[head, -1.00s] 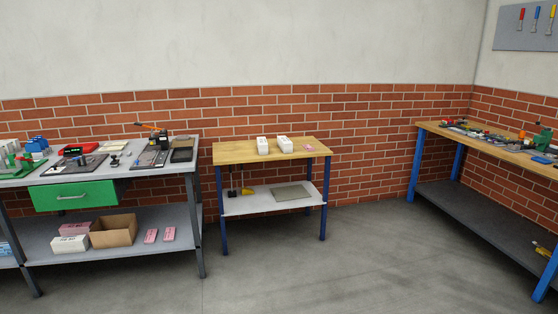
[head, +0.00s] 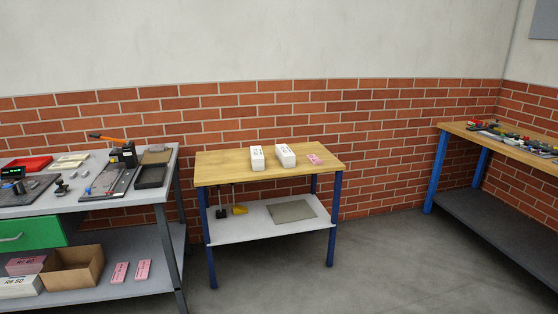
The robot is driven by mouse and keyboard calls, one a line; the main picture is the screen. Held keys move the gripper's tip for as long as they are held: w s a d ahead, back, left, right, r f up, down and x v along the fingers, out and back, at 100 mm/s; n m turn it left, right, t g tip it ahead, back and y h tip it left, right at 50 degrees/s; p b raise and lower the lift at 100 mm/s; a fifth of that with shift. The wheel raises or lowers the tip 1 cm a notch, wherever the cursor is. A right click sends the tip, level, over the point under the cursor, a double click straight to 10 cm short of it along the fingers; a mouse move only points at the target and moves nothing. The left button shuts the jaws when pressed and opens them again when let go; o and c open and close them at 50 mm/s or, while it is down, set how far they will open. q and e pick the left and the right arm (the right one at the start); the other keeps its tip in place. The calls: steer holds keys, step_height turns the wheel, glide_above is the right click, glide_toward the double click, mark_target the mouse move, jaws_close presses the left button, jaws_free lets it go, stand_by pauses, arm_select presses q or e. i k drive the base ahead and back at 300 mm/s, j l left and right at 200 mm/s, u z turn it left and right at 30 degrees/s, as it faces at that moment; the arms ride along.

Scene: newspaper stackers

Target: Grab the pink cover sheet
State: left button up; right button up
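A small pink sheet (head: 315,159) lies flat on the wooden top of the middle table (head: 220,172), to the right of two white stacks. The left white stack (head: 257,159) and the right white stack (head: 285,155) stand side by side on the same top. Two pink pieces, the left one (head: 120,272) and the right one (head: 143,270), lie on the lower shelf of the left bench. I cannot tell whether they are sheets or packs. Neither of my grippers shows in the head view.
The grey left bench (head: 140,205) holds a stapler-like tool (head: 122,153) and trays. A cardboard box (head: 72,268) sits on its shelf. The middle table's lower shelf (head: 235,233) holds a grey mat (head: 292,211). Another wooden bench (head: 480,142) is at right. Floor in front looks clear.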

mark_target(312, 158)
steer(key=i, duration=1.95)
